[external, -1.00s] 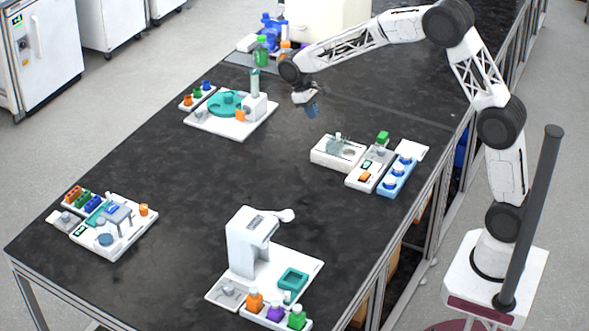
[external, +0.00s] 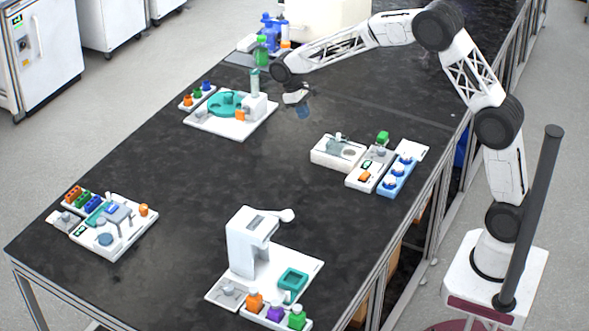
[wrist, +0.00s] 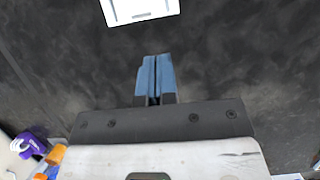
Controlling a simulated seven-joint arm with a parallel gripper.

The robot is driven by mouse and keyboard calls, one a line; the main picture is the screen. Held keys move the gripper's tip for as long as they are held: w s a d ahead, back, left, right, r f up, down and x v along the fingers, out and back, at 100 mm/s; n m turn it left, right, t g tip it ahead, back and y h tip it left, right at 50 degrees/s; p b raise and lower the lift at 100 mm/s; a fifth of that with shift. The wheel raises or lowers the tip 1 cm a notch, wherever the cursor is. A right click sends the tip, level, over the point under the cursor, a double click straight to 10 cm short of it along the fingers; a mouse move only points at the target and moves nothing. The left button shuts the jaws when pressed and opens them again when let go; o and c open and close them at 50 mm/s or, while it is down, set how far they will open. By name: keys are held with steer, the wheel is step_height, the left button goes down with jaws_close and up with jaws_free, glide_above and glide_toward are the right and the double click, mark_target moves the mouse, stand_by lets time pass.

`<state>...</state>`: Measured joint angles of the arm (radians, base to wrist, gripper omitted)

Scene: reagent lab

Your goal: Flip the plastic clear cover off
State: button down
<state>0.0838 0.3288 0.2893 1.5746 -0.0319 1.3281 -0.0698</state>
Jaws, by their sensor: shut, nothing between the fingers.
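My gripper (external: 303,113) is shut and empty, with its blue fingers pointing down above the dark tabletop. The shut blue fingers also show in the wrist view (wrist: 156,75), over bare table. A small clear, greenish cover-like piece (external: 338,146) sits on a low white box (external: 330,161) to the right of and nearer than my gripper. It is too small to tell whether this is the clear plastic cover or how it is hinged. My gripper is apart from it. In the wrist view, part of a white object (wrist: 138,12) shows at the top edge.
A white station with a teal disc (external: 226,105) stands left of my gripper. A tall white device (external: 247,245) and a small tray station (external: 115,240) stand nearer the front. The table middle is clear.

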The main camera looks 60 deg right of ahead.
mark_target(326, 149)
steer(key=x, duration=0.3)
steer(key=s+x, duration=0.1)
steer(key=x, duration=0.2)
steer(key=s+x, duration=0.1)
steer(key=x, duration=0.2)
steer(key=shift+r, duration=0.3)
steer(key=shift+s, duration=0.9)
